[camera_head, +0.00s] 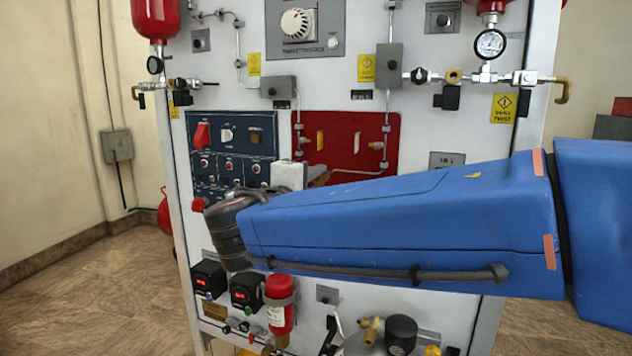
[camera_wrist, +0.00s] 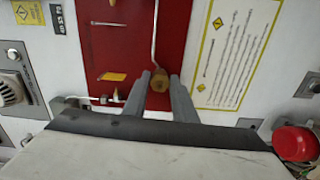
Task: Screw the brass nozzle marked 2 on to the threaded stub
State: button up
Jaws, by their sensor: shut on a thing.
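A round brass piece, which looks like the nozzle (camera_wrist: 159,83), sits between the two grey fingertips of my gripper (camera_wrist: 160,76) in the wrist view. My gripper is shut on it, in front of the red panel. No number 2 can be read on it. A thin metal pipe (camera_wrist: 154,40) runs down the red panel to the brass piece in the picture. The threaded stub cannot be made out, and I cannot tell whether the nozzle touches it. In the head view the fingertips and nozzle are mostly hidden behind my blue arm.
A silver fitting (camera_wrist: 100,101) lies left of my fingers in the wrist view. A dark blue switch panel (camera_head: 228,140) is to the left in the head view.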

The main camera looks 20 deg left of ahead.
jog(key=shift+f+m, duration=0.1)
jog(key=shift+m, duration=1)
jog(key=shift+m, duration=0.6)
jog(key=o, duration=1)
jog(key=shift+s, duration=0.1)
jog(key=shift+s+a, duration=0.15)
jog(key=shift+s, duration=1.65)
jog(key=shift+n, duration=1.8)
